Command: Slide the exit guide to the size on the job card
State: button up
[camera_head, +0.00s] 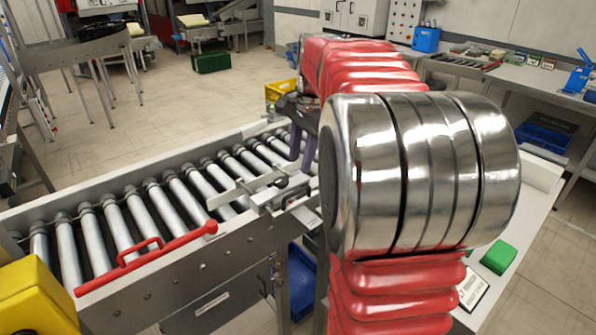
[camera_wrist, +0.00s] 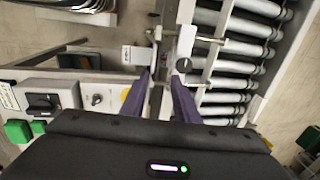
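The exit guide (camera_head: 258,184), a pale metal rail on a bracket, lies over the rollers in the head view. A dark round knob (camera_head: 281,182) sits on its bracket. In the wrist view the guide (camera_wrist: 207,66) is right of centre, with the knob (camera_wrist: 183,65) beside my right finger's tip. My gripper (camera_wrist: 161,76) has two purple fingers, apart, with nothing visibly held between them. A metal strip shows beyond and between them. In the head view my gripper (camera_head: 300,161) is above the conveyor's near edge, partly hidden by my arm. I cannot make out a readable job card.
The roller conveyor (camera_head: 165,262) has a red handle (camera_head: 150,259) on its near side. A control panel (camera_wrist: 52,96) with a dark switch and green buttons is left in the wrist view. A white label plate (camera_wrist: 137,55) is left of the guide. A yellow block (camera_head: 35,300) is front left.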

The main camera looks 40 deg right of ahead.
jog(key=shift+s+r, duration=0.2)
jog(key=shift+r, duration=0.75)
jog(key=shift+s+r, duration=0.2)
jog(key=shift+r, duration=0.7)
jog(key=s+a+f+n+t, duration=0.1)
jog(key=s+a+f+n, duration=0.2)
jog(key=a, duration=0.6)
jog(key=s+a+f+n+t, duration=0.1)
jog(key=s+a+f+n, duration=0.2)
jog(key=s+a+n, duration=0.5)
jog(key=s+a+f+n+t, duration=0.1)
jog(key=s+a+f+n, duration=0.2)
jog(key=s+a+n, duration=0.3)
jog(key=a, duration=0.4)
jog(key=shift+f+n, duration=0.3)
jog(key=shift+n, duration=0.1)
jog(key=shift+d, duration=0.1)
